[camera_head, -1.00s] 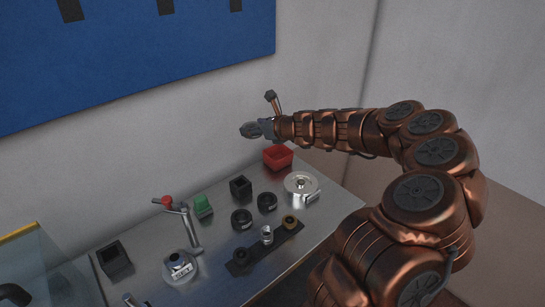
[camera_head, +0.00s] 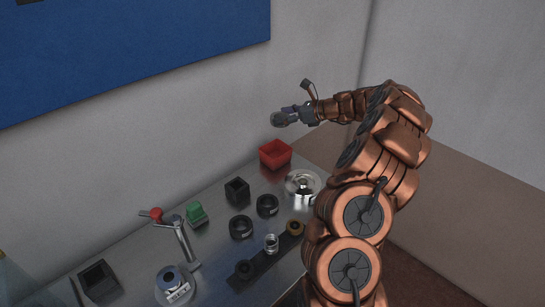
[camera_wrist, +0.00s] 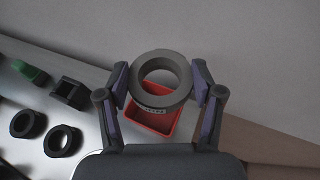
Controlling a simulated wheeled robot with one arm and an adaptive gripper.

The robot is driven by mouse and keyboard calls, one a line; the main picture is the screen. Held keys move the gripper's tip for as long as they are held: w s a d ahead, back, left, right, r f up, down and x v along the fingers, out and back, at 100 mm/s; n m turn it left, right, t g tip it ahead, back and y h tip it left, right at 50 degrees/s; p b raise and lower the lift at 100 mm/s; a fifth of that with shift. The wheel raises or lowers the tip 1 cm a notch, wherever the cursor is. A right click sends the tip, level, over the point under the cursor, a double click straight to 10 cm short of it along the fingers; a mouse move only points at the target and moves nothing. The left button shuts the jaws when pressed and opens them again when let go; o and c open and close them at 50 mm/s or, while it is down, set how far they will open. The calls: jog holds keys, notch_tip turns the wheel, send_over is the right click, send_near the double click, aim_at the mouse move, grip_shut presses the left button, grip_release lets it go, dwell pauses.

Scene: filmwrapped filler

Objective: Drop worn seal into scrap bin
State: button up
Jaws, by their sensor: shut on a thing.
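A grey ring, which I take to be the worn seal (camera_wrist: 140,71), is held between the two fingers of my gripper (camera_wrist: 161,82). A small label with dark lettering shows on the ring's lower edge. In the head view the seal (camera_head: 279,119) hangs in the air at my gripper's (camera_head: 284,118) tip. The red scrap bin (camera_head: 275,154) stands below it at the back of the bench. In the wrist view the bin (camera_wrist: 154,123) shows behind and through the ring, partly hidden by it; the bin's visible inside looks empty.
On the metal bench (camera_head: 215,265) are two dark rings (camera_head: 241,227), a black open box (camera_head: 237,190), a green block (camera_head: 196,213), a round metal fixture (camera_head: 302,184) and a red-handled lever (camera_head: 155,214). A wall stands close behind the bin.

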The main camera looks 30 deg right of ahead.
notch_tip(320, 180, down, 6)
jog(key=b, duration=0.5)
jog(key=shift+r, duration=0.1)
jog(key=o, duration=1.2)
jog(key=shift+s, duration=0.1)
jog(key=v, duration=1.2)
jog(key=shift+r, duration=0.1)
